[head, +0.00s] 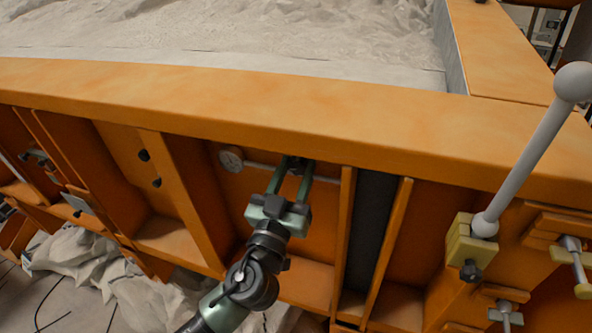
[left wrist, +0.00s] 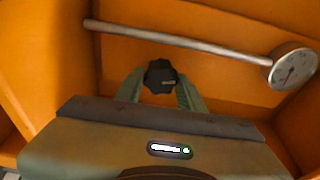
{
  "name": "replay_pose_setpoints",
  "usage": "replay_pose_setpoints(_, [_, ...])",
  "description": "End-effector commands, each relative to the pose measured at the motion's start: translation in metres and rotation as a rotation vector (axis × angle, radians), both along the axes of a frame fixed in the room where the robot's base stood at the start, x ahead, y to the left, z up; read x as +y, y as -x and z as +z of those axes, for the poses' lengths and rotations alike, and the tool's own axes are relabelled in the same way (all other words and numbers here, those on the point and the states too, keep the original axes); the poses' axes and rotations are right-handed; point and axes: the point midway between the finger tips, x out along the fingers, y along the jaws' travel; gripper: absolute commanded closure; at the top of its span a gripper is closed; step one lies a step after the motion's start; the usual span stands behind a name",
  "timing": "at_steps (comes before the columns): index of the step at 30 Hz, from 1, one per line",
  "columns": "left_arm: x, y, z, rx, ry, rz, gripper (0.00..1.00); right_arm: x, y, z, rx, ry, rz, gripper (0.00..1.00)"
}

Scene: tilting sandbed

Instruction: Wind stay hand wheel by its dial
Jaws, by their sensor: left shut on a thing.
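The stay hand wheel is a small black lobed knob (head: 297,164) just under the top rail of the orange sandbed wall. In the left wrist view the hand wheel (left wrist: 161,76) sits between my two green fingers, with a pale mark on its face. My left gripper (head: 293,172) is shut on it. The round white-faced dial (head: 230,159) is left of the wheel in the head view, on the end of a grey rod. In the left wrist view the dial (left wrist: 293,68) is at the right; its needle shows, but its reading is too small to tell. My right gripper is out of view.
The grey rod (left wrist: 185,41) runs close beside the wheel. Orange ribs (head: 178,185) bound the bay on both sides. A grey lever with a ball end (head: 535,150) stands at the right. Pale sand (head: 220,35) fills the bed above the rail (head: 270,100).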

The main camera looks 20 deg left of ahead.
Motion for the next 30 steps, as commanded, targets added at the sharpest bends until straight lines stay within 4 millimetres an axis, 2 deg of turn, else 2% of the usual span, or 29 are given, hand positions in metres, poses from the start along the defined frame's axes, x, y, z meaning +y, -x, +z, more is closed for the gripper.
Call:
replay_pose_setpoints(8, [0.001, 0.000, 0.000, -0.005, -0.095, 0.018, 1.00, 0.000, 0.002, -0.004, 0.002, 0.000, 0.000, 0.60])
replay_pose_setpoints(16, [0.000, 0.000, 0.001, -0.014, -0.312, 0.056, 1.00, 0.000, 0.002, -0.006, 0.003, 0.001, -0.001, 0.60])
replay_pose_setpoints(30, [0.000, 0.000, 0.004, -0.028, -0.754, 0.133, 1.00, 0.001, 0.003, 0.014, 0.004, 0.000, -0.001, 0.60])
